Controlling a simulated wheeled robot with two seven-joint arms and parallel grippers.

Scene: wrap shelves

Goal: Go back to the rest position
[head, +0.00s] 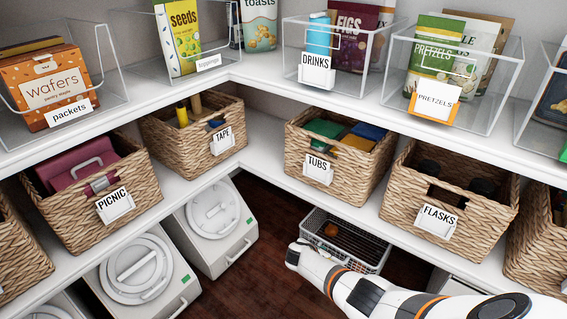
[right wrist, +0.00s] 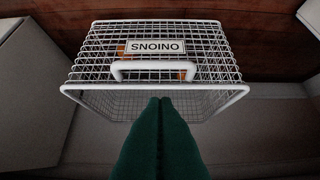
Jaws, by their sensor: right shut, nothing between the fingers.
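My right arm (head: 395,296) comes in from the lower right of the head view and reaches down toward the floor; its gripper is hidden there. In the right wrist view my right gripper (right wrist: 167,101) shows as two dark green fingers pressed together, with nothing between them. The fingertips overlap the wire basket in the picture, close to its white handle (right wrist: 153,67); I cannot tell whether they touch it. My left gripper is in neither view.
The grey wire basket (head: 364,262), also in the right wrist view (right wrist: 91,45), has a label reading ONIONS upside down. White lidded bins (head: 212,262) stand left. Woven baskets (head: 408,213) line the shelf above; clear bins (head: 497,112) stand higher. Dark wooden floor (head: 262,255) shows between.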

